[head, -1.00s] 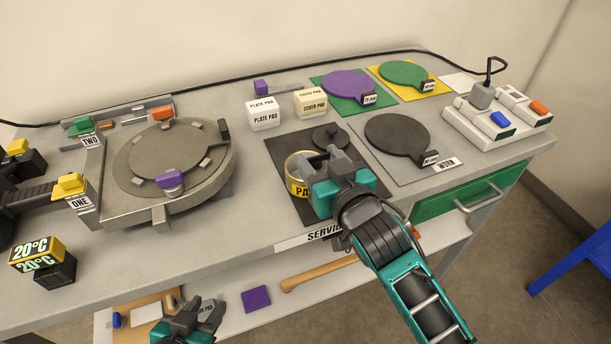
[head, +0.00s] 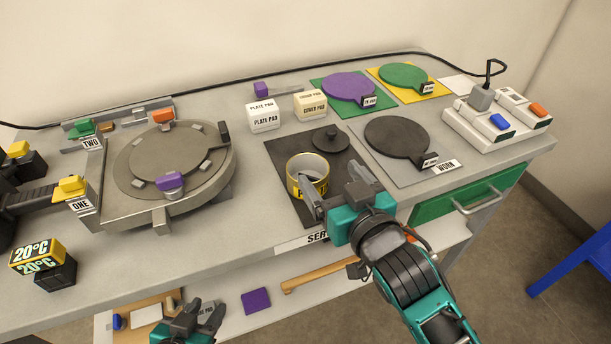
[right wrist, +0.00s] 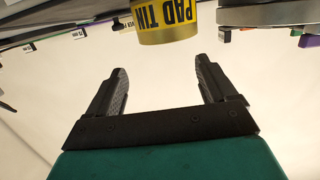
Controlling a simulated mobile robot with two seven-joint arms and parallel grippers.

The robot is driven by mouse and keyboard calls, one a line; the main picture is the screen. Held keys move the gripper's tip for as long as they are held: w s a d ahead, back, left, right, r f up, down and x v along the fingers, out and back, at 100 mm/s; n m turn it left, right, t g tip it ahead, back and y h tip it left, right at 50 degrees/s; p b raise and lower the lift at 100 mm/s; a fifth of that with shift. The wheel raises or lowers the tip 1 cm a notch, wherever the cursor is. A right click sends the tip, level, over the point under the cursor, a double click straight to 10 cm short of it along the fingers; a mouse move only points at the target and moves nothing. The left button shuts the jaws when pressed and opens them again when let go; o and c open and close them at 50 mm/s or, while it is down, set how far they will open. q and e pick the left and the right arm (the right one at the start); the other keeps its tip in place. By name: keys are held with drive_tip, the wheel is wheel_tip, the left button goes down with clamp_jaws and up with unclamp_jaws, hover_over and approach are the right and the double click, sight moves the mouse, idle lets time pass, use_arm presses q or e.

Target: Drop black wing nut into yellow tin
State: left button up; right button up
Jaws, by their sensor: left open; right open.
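The yellow tin (head: 307,177) stands open-topped on the dark mat (head: 283,151) in the head view, and its "PAD TIN" label shows in the right wrist view (right wrist: 172,14). My right gripper (head: 335,184) is open at the tin's right side; its left finger overlaps the tin's front in the picture, and I cannot tell whether it touches. In the right wrist view, nothing is between the fingers (right wrist: 161,68) and the tin lies beyond them. My left gripper (head: 207,313) is open and empty low at the front. I cannot make out a black wing nut; the tin's bottom is hidden.
A dark knobbed disc (head: 331,140) lies behind the tin. The round grey fixture (head: 160,165) fills the left. The bench front has free room.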

drive_tip(key=v, duration=0.7)
drive_tip(key=shift+s, duration=0.3)
drive_tip(key=shift+d, duration=0.1)
drive_tip(key=s+d+f+g+h, duration=0.1)
drive_tip(key=s+d+f, duration=0.1)
drive_tip(key=f, duration=0.5)
drive_tip(key=s+d+f+m+g+h, duration=0.1)
drive_tip(key=s+d+f+g, duration=0.1)
drive_tip(key=d+f, duration=0.2)
drive_tip(key=s+d+f+g+h, duration=0.1)
drive_tip(key=s+d+f, duration=0.1)
drive_tip(key=f, duration=0.9)
drive_tip(key=shift+d+h, duration=0.3)
drive_tip(key=shift+d, duration=0.2)
